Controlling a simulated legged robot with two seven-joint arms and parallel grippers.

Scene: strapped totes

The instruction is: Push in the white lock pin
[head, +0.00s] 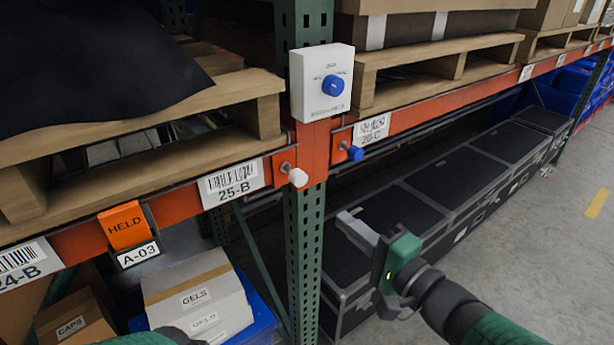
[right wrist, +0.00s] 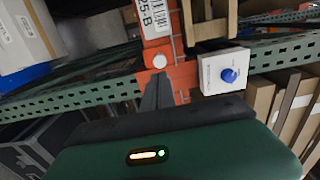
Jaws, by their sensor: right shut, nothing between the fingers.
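The white lock pin (head: 298,178) has a round white knob on a short metal stem that sticks out of the orange beam end, right of the 25-B label. It also shows in the right wrist view (right wrist: 159,61), just beyond the fingertips. My right gripper (head: 348,222) is shut and empty, below and to the right of the pin in the head view. In the right wrist view its fingers (right wrist: 158,82) point toward the pin; I see no contact. Only a green piece of my left arm shows at the bottom edge; its gripper is out of frame.
A blue pin (head: 355,153) sticks out nearby on the right beam. A white box with a blue knob (head: 333,86) is on the green upright above. An orange HELD tag (head: 124,226) hangs at left. Black cases (head: 400,215) stand behind my right gripper.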

